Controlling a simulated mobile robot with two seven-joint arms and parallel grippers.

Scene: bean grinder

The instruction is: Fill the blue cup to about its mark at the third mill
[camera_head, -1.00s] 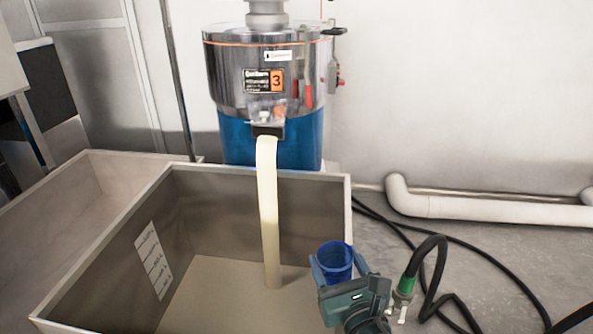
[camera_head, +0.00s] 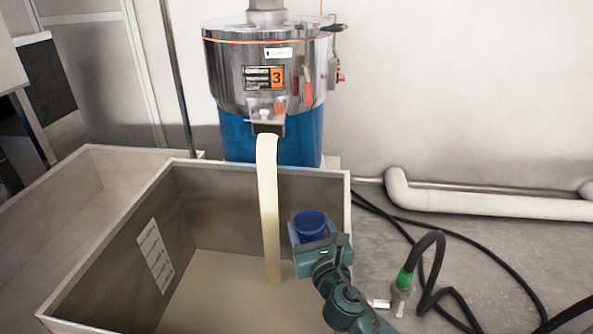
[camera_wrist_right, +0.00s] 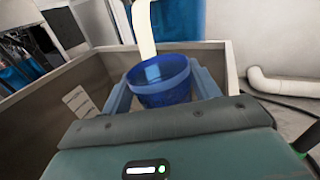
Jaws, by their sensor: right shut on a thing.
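The third mill (camera_head: 263,90), steel above and blue below with an orange "3" label, stands at the back. A pale stream (camera_head: 266,205) pours from its spout (camera_head: 267,128) down into the large bin (camera_head: 110,240). My right gripper (camera_head: 311,236) is shut on the blue cup (camera_head: 310,222) and holds it over the bin, just right of the stream and apart from it in the head view. The right wrist view shows the cup (camera_wrist_right: 162,84) upright between the fingers, with the stream behind its rim. A mark on the cup and its contents are not clear. My left gripper is out of view.
A second bin (camera_head: 90,175) adjoins at the left. Black hoses (camera_head: 480,255) and a green-ringed connector (camera_head: 403,282) lie on the floor at the right. A white pipe (camera_head: 470,205) runs along the wall.

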